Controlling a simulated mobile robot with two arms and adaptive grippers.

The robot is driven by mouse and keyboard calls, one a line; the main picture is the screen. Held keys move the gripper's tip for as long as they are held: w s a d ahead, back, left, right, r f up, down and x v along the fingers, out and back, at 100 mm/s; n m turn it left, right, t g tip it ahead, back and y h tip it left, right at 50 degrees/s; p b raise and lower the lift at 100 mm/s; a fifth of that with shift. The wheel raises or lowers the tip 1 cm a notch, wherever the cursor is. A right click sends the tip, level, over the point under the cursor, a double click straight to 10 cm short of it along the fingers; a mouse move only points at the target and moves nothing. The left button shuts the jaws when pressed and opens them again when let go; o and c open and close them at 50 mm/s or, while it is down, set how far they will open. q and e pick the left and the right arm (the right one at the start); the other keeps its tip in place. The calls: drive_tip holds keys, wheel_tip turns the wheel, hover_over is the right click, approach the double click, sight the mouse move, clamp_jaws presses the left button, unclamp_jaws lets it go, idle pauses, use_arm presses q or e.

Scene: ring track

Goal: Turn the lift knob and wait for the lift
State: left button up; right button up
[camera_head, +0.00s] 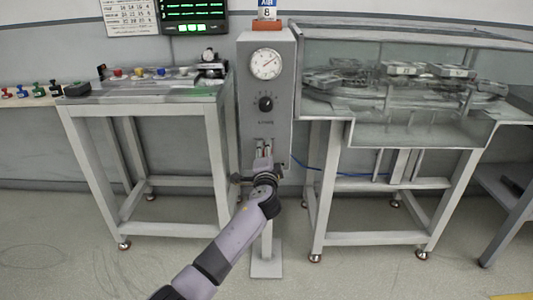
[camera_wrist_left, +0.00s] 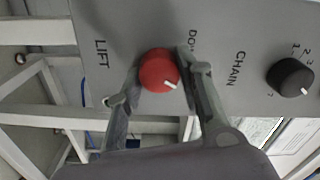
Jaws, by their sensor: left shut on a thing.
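The red lift knob (camera_wrist_left: 159,68) is on the front of a grey control post (camera_head: 282,95), with a white pointer mark at its edge. The word LIFT is beside it, and a partly covered word starting "DO" is on its other side. My right gripper is in neither view.
A black chain knob (camera_wrist_left: 290,77) is also on the post, below a round dial gauge (camera_head: 266,64) in the head view. A bench with small coloured knobs (camera_head: 139,72) stands left. A glass-sided table (camera_head: 420,130) with grey parts stands right. Floor in front is clear.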

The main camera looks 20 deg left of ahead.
use_arm(q)
drive_tip(key=o, duration=1.2)
drive_tip(key=shift+c, duration=0.2)
drive_tip(key=v, duration=1.2)
